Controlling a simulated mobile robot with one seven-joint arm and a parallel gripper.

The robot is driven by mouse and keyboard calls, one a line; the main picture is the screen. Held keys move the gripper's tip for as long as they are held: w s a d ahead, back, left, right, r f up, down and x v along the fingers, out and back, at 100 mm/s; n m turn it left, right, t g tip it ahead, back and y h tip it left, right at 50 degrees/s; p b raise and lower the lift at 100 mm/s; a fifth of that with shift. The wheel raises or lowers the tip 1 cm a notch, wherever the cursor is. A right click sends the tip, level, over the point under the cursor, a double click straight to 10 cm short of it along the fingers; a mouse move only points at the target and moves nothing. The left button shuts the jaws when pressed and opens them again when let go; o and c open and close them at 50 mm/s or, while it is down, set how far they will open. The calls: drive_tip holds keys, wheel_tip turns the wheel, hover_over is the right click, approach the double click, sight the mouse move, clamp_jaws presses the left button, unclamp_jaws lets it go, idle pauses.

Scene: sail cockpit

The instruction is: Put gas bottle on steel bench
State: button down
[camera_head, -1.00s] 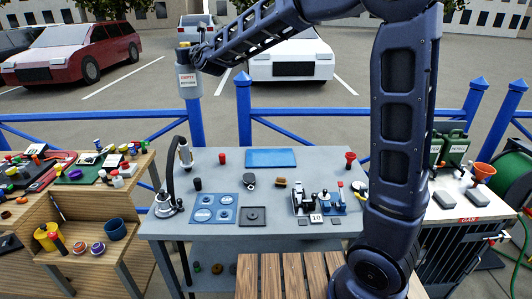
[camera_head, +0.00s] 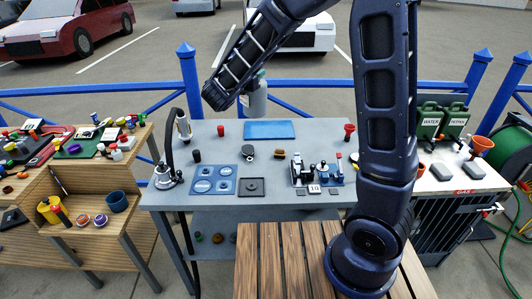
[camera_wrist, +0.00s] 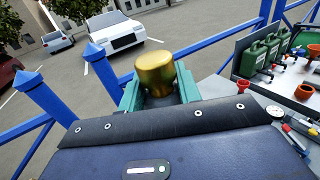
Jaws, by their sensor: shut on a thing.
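The gas bottle (camera_head: 256,99) is a grey cylinder, held upright in the head view in front of the blue railing. My forearm hides part of its left side and top. In the wrist view its brass top (camera_wrist: 155,72) shows between the teal fingers of my gripper (camera_wrist: 158,92), which is shut on it. The steel bench (camera_head: 217,162) is the grey table in the middle. The bottle's base appears near the bench's back edge, just behind the blue mat (camera_head: 269,130). I cannot tell how high it is above the bench.
On the bench are a blue plate with round pads (camera_head: 214,180), a dark square tray (camera_head: 251,187), a lamp-like stand (camera_head: 166,175) and small machines (camera_head: 303,172). Bare grey top shows between them. A wooden bench (camera_head: 85,190) stands left, a cabinet with green cans (camera_head: 430,118) right.

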drive_tip(key=s+d+f+m+g+h, duration=0.2)
drive_tip(key=s+d+f+h, duration=0.1)
drive_tip(key=s+d, duration=0.1)
wheel_tip(320, 180, down, 19)
drive_tip(key=shift+w+d, duration=0.15)
idle(0.8)
drive_tip(key=shift+f, duration=0.25)
drive_tip(key=c, duration=1)
unclamp_jaws()
drive_tip(key=shift+r, duration=0.15)
